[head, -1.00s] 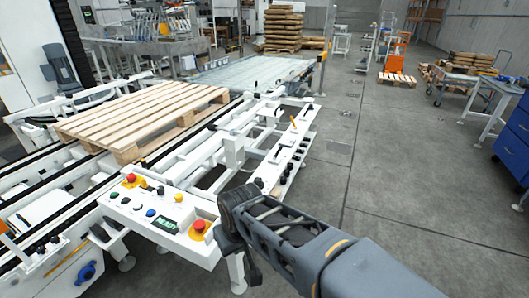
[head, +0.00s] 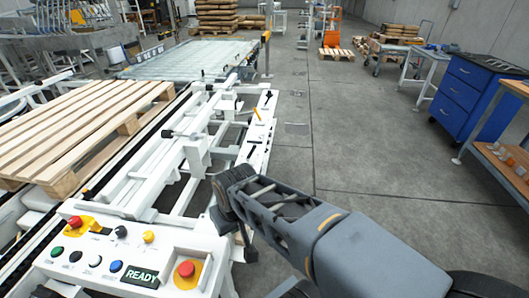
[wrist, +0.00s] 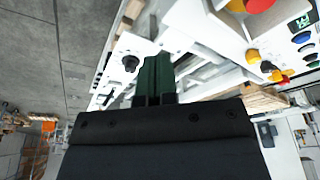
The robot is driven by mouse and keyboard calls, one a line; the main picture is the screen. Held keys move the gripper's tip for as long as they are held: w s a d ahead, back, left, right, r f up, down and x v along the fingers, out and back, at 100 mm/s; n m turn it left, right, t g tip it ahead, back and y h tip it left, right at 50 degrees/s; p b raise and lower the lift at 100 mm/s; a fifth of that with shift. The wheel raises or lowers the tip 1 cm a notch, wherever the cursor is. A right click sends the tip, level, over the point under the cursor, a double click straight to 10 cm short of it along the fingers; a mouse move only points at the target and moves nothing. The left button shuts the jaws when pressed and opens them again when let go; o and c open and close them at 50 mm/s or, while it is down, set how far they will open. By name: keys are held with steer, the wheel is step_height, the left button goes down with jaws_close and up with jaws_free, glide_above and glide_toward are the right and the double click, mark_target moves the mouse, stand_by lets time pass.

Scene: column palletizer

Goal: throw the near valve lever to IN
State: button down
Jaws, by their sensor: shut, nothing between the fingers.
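A narrow white valve panel (head: 264,130) runs along the right side of the conveyor frame. My arm hides the panel's near end. My gripper (head: 246,248) points down beside the control box, partly hidden by my wrist. In the wrist view its dark green fingers (wrist: 156,78) are together and empty, with a black knob (wrist: 131,63) left of them, apparently apart.
A white control box (head: 130,262) with red stop buttons and a READY display stands at the front left. A wooden pallet (head: 75,135) lies on the conveyor. A blue drawer cabinet (head: 470,92) stands at the right. The floor (head: 350,140) between is clear.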

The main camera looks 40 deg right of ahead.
steer(key=shift+s, duration=0.1)
steer(key=w+d+f+m+t+h+b, duration=0.2)
steer(key=w+d+f+m+t+b, duration=0.25)
steer(key=w+d+m, duration=0.35)
steer(key=w+d+f+m+t+h+b, duration=0.2)
steer(key=w+d+f+m+t+b, duration=0.25)
steer(key=w+d, duration=0.55)
steer(key=w+d+f+m+t+b, duration=0.2)
steer(key=d+f+m+t+b, duration=0.5)
steer(key=d+m, duration=0.4)
steer(key=shift+d+f+m+t+h, duration=0.15)
steer(key=shift+f+m+t+h, duration=0.15)
steer(key=shift+f+m+t, duration=0.3)
